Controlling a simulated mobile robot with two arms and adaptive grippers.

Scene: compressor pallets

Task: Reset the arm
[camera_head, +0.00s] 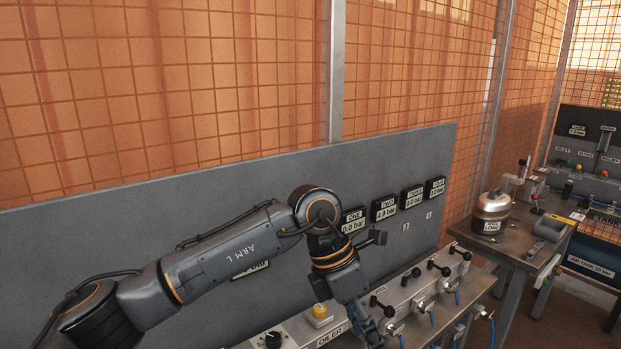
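My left arm, marked "ARM L", reaches in from the lower left. Its wrist bends down in front of the grey panel (150,240). My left gripper (368,328) points down over the valve bench (440,304), next to the yellow button (319,311). Its fingertips are partly cut off by the bottom edge, so I cannot tell whether it is open or shut. No held object shows. My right arm and gripper are not in view.
Several pressure displays (384,208) sit on the panel, close behind my wrist. Black-handled valves (438,268) stand right of the gripper. A metal tank (492,213) stands on a side table (500,242) at right. A mesh fence (180,90) closes the back.

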